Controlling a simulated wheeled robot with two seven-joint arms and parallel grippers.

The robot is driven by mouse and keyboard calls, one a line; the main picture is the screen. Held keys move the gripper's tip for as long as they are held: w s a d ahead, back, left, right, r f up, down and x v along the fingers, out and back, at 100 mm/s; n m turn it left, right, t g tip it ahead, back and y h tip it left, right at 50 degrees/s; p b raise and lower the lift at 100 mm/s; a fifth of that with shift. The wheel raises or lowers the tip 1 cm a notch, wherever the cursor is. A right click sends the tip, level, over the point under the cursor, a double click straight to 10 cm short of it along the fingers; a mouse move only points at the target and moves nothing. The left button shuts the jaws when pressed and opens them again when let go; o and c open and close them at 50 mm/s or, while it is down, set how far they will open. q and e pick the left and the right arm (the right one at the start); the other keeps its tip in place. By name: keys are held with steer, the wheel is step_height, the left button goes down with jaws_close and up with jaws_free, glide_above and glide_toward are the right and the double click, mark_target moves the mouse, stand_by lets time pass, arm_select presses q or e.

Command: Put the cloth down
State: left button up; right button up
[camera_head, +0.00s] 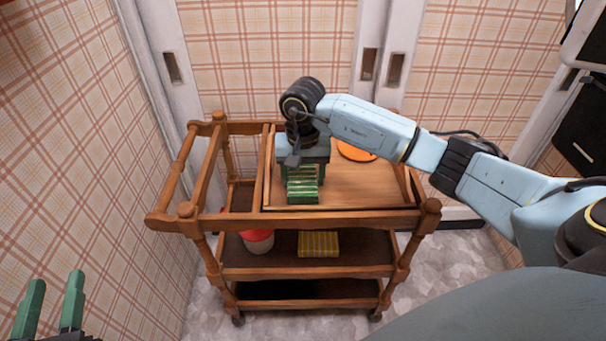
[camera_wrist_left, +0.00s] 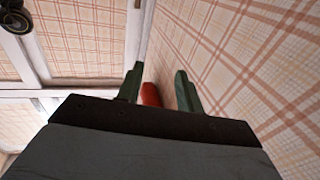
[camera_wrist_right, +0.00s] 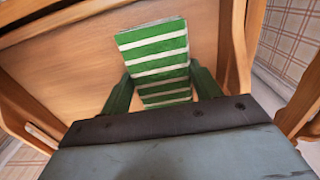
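The folded cloth (camera_wrist_right: 160,55), green with white stripes, sits between the fingers of my right gripper (camera_wrist_right: 162,90) in the right wrist view. The fingers press against its two sides. In the head view the cloth (camera_head: 303,190) is at the front left part of the tray (camera_head: 345,190) on top of the wooden cart (camera_head: 330,222). I cannot tell whether it touches the tray. My left gripper (camera_head: 52,305) is at the lower left, away from the cart; its fingers are apart and empty in the left wrist view (camera_wrist_left: 158,88).
An orange disc (camera_head: 355,151) lies on the tray behind my right forearm. A red and white container (camera_head: 258,241) and a yellow striped folded item (camera_head: 318,244) stand on the middle shelf. The tray's right side is clear. Raised rails edge the cart; plaid walls stand close behind and left.

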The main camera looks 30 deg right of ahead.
steer(key=o, duration=0.3)
steer(key=shift+r, duration=0.15)
